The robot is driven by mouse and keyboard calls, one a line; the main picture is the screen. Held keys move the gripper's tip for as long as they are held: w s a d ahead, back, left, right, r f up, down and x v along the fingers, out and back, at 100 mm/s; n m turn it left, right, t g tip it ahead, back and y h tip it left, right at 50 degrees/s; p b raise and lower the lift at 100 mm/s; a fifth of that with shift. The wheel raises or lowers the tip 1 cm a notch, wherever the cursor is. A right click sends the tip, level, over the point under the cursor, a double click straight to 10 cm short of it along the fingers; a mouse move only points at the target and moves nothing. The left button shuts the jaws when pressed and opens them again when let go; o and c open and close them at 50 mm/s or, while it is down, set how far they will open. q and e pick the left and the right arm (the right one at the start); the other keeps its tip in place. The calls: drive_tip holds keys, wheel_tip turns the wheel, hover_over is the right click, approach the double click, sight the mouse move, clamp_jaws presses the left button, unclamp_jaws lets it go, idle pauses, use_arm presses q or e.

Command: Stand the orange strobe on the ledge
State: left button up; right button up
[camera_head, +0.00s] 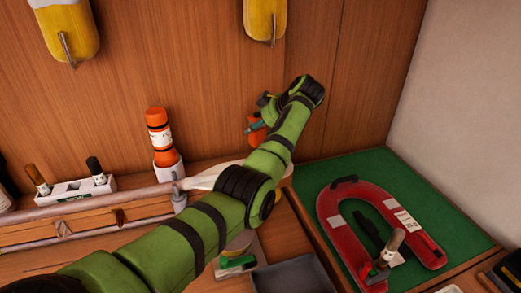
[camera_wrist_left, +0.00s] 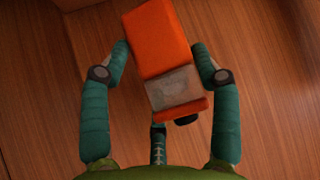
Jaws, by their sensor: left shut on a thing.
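The orange strobe (camera_wrist_left: 160,45) is a blocky orange body with a greyish clear band and a small black part at its lower end. My left gripper (camera_wrist_left: 161,62) is shut on it, with a teal finger at each side, and the strobe sits tilted in the wrist view. In the head view the strobe (camera_head: 256,131) shows partly behind my green arm, in front of the wooden back wall. A wooden ledge (camera_head: 215,163) runs along that wall behind a grey rail; my arm hides part of it. My right gripper is not in view.
An orange canister with a white label (camera_head: 158,137) stands in a white holder on the left. A white rack (camera_head: 75,190) holds small bottles. A red horseshoe-shaped item (camera_head: 335,215) lies on a green mat (camera_head: 375,163) at right. Yellow items (camera_head: 68,28) hang on the wall.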

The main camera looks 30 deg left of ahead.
use_arm(q)
wheel_tip(320, 180, down, 7)
drive_tip(key=b, duration=0.4)
drive_tip(key=shift+s+r, duration=0.1)
drive_tip(key=shift+w, duration=0.2)
drive_tip(key=shift+s, duration=0.1)
drive_tip(key=o, duration=1.3)
drive_tip(key=shift+o, duration=0.2)
